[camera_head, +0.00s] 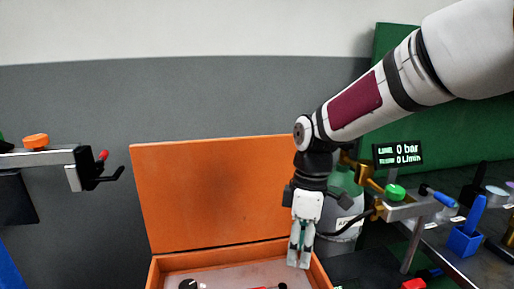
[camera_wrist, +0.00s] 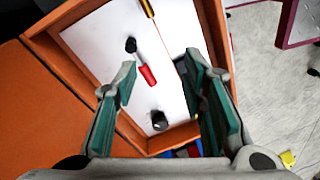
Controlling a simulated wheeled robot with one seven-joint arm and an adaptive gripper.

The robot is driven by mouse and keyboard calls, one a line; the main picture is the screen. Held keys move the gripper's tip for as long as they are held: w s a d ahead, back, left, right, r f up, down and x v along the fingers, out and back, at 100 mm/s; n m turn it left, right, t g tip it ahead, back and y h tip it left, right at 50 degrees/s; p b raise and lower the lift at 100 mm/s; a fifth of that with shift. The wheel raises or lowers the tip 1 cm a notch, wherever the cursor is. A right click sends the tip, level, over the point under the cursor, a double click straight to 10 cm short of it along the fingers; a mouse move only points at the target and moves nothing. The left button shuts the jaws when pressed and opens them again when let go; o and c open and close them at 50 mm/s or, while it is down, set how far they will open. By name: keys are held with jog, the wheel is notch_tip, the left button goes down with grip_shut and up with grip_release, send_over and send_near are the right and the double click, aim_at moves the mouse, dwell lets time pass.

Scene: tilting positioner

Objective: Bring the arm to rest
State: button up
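My arm reaches in from the upper right in the head view. My gripper (camera_head: 300,258) hangs pointing down over the open orange box (camera_head: 160,273). In the wrist view my gripper (camera_wrist: 160,72) has its two green-padded fingers spread apart, with nothing held between them. Below them is the box's white floor (camera_wrist: 95,38). On it lie a red-handled tool (camera_wrist: 148,75) with a dark end, a dark round knob-like piece (camera_wrist: 159,121) and a brass-coloured rod (camera_wrist: 148,8). The fingers hide part of the floor.
The box's orange lid (camera_head: 215,195) stands raised behind it. A gas cylinder (camera_head: 345,205) and a black display reading 0 bar (camera_head: 397,154) are close right of my gripper. A clamp (camera_head: 75,160) stands at left. A workbench (camera_head: 450,240) with a blue holder (camera_head: 464,241) is at right.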

jog(key=s+d+r+m+t, duration=0.3)
jog(key=s+d+r+m, duration=0.2)
jog(key=s, duration=0.5)
jog(key=s+d+r+m+t+h+p, duration=0.1)
jog(key=s+d+r+m, duration=0.4)
jog(key=s+m, duration=0.5)
jog(key=shift+s+d+t, duration=0.2)
jog(key=shift+s+t, duration=0.2)
jog(key=shift+t, duration=0.5)
jog(key=shift+c, duration=0.3)
